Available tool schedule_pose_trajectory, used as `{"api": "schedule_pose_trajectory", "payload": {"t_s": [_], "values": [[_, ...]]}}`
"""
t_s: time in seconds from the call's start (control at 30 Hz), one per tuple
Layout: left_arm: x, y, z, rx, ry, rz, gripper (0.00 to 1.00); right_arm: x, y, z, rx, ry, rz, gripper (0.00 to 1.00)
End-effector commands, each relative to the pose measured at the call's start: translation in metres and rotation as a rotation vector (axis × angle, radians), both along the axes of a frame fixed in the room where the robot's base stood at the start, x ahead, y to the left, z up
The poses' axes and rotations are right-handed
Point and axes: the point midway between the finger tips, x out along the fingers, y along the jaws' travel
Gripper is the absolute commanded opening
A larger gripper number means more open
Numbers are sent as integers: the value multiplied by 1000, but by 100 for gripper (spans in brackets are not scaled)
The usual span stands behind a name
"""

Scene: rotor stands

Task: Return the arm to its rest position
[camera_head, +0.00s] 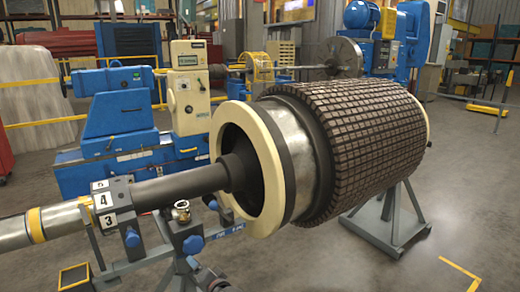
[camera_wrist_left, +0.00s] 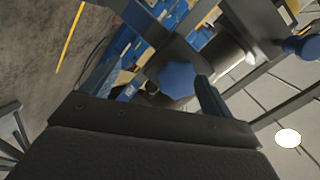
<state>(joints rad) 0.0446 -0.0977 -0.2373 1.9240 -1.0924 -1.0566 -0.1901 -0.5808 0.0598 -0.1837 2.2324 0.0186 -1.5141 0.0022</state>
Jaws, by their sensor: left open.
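My left gripper (camera_wrist_left: 155,68) shows in the left wrist view, with its dark body across the bottom and its two fingers spread apart. Nothing is held between them. A blue knob (camera_wrist_left: 177,80) on a stand appears beyond the gap between the fingers; I cannot tell the distance to it.
Another stand (camera_head: 385,222) holds up the rotor's right side. A blue and cream machine (camera_head: 115,125) stands behind at the left, with a blue motor unit (camera_head: 362,20) further back. The grey floor (camera_head: 470,200) at the right is mostly clear.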

Motion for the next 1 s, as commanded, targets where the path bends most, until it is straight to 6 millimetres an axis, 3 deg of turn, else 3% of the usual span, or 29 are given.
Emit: {"api": "schedule_pose_trajectory", "payload": {"t_s": [0.23,0.37,0.53,0.7,1.0], "values": [[-22,-13,-24,-431,81,23,86,1,0,0,0,-1,0,36],[-56,-27,-53,-652,187,20,86,1,0,0,0,-2,-1,36],[-129,-47,-102,-893,382,7,86,1,1,1,2,-3,-2,36],[-205,-58,-140,-1021,548,-7,86,2,1,1,3,-3,-2,36],[-327,-45,-201,-1055,722,51,86,2,1,1,3,-3,-2,36]]}}
